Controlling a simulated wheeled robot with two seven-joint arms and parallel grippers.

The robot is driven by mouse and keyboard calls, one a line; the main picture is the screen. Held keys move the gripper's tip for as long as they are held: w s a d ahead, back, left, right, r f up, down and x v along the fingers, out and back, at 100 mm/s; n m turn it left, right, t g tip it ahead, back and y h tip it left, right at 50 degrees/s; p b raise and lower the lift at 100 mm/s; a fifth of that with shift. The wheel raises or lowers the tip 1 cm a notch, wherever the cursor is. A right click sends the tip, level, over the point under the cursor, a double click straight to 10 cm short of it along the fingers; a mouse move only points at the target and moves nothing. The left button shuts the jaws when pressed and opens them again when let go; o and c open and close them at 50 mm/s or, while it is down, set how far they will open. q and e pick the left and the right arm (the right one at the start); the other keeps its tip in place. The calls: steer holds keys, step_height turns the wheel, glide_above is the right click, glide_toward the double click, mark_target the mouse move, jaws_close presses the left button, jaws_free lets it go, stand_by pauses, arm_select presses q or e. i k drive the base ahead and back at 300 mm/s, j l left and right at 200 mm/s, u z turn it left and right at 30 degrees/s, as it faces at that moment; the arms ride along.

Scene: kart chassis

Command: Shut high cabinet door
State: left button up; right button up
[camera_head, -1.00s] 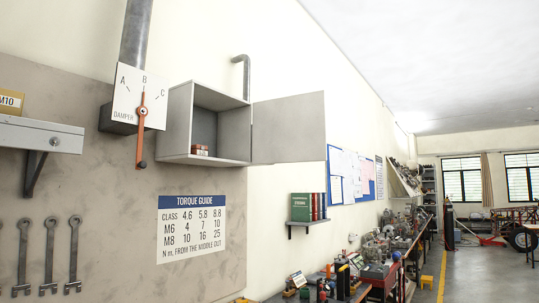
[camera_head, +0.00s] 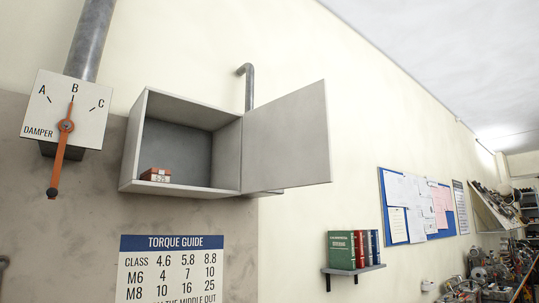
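A grey wall cabinet (camera_head: 131,150) is mounted high on the wall, left of the middle of the head view. Its grey door (camera_head: 288,140) is hinged on the cabinet's right side and stands wide open, swung out to the right. The cabinet's inside is visible, with a small stack of red and white boxes (camera_head: 156,174) at the left of its floor. Neither of my grippers shows in the view.
A damper panel (camera_head: 90,112) with an orange lever (camera_head: 62,150) is left of the cabinet. A torque guide sign (camera_head: 172,270) is below it. A shelf with books (camera_head: 353,270) and a blue notice board (camera_head: 384,205) are to the right. A pipe (camera_head: 249,90) rises behind the door.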

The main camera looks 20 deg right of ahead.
mark_target(286, 143)
steer(key=i+l+u, duration=0.1)
steer(key=l+u, duration=0.15)
steer(key=l, duration=0.6)
steer(key=l+u, duration=0.3)
steer(key=l, duration=0.55)
steer(key=l+u, duration=0.25)
steer(key=l, duration=0.6)
steer(key=k+l+u, duration=0.1)
steer(key=l+u, duration=0.2)
steer(key=l, duration=0.55)
